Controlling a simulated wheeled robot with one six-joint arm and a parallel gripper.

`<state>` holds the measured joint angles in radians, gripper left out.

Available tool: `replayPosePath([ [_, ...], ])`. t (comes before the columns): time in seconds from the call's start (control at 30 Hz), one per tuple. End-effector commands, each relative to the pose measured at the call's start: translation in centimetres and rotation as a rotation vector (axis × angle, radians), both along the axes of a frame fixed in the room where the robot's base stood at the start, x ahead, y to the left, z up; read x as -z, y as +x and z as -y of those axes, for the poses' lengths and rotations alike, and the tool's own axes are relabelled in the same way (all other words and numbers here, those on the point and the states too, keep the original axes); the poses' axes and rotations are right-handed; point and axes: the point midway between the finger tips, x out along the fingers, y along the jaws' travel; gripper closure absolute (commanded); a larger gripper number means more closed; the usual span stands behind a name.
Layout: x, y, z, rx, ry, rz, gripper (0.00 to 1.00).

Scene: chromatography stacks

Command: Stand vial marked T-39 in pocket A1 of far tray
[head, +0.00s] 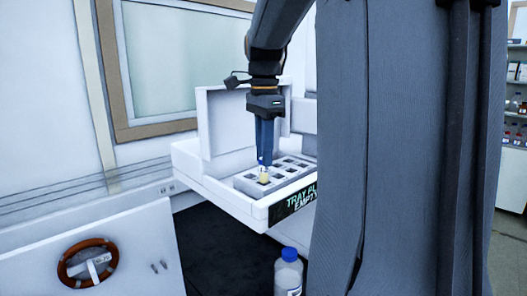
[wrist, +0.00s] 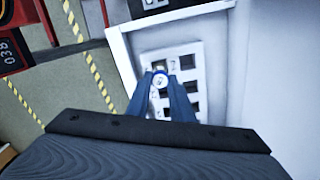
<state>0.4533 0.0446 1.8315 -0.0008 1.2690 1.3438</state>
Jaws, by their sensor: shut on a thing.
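A small vial (head: 264,175) with a pale yellow body and a blue-and-white top is upright between the fingers of my gripper (head: 265,159). Its top (wrist: 160,80) shows in the wrist view between the blue fingertips (wrist: 160,74). My gripper is shut on it and points straight down. Below is a light grey tray (head: 243,185) with square dark pockets in two columns. The vial is over the tray's near-left end in the head view. I cannot tell whether its base is inside a pocket. Its marking is not readable, and my fingers hide part of it.
The tray lies in a white open housing (head: 190,160) with a raised lid (head: 228,122) behind my gripper. A dark label on its front reads "TRAY" and "EMPTY". A blue-capped bottle (head: 288,273) stands below. A panel with a brown wheel (head: 75,268) is at left.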

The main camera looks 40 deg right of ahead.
Motion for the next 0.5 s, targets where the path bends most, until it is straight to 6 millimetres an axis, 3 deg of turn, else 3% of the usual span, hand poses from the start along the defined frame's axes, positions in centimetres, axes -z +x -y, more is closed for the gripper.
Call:
replayPosePath([
  [0.5,1.7,0.0,0.0,0.0,0.0,0.001,1.0],
])
